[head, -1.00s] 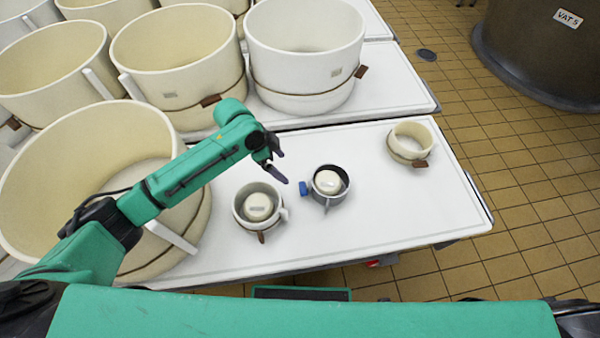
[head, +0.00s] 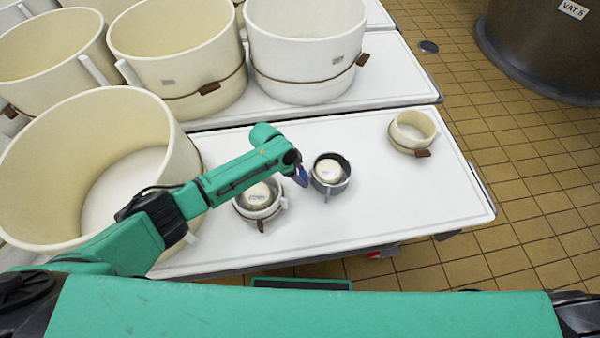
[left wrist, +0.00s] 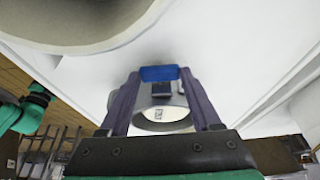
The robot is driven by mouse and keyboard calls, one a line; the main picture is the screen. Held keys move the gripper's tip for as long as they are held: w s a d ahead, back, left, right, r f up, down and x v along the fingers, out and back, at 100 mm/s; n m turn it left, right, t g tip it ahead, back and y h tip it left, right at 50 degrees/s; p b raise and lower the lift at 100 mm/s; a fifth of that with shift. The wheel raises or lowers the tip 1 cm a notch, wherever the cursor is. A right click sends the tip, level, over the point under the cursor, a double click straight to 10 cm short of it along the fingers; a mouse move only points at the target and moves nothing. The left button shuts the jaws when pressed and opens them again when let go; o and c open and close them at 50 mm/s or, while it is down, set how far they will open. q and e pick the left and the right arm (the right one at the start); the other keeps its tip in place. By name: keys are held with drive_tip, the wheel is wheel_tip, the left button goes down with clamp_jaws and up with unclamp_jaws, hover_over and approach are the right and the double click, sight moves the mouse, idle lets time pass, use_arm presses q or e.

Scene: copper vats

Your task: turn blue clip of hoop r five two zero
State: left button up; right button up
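In the head view my left gripper (head: 301,176) is at the hoop's left side and covers most of the clip. The label in the hoop (left wrist: 130,113) is too small to read. My right gripper is not in view.
An empty cream hoop (head: 413,132) stands at the table's right. Large tubs (head: 95,165) fill the left and back. The table between the hoops is clear.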

use_arm(q)
drive_tip(key=c, duration=0.7)
drive_tip(key=shift+s+r+t+p, duration=0.2)
drive_tip(key=shift+t+p, duration=0.4)
drive_tip(key=shift+p, duration=0.3)
drive_tip(key=shift+s+d+f+m+t+y+p, duration=0.1)
drive_tip(key=shift+s+f+m+t+y+p, duration=0.15)
drive_tip(key=shift+t+p, duration=0.6)
drive_tip(key=shift+s+f+t, duration=0.15)
drive_tip(key=shift+s+t, duration=0.05)
drive_tip(key=shift+t, duration=0.55)
drive_tip(key=shift+s+d+f+m+t+y+b, duration=0.15)
drive_tip(key=shift+m+t+y+b, duration=0.15)
drive_tip(key=shift+t+b, duration=0.4)
drive_tip(key=shift+t, duration=0.3)
drive_tip(key=o, duration=1.4)
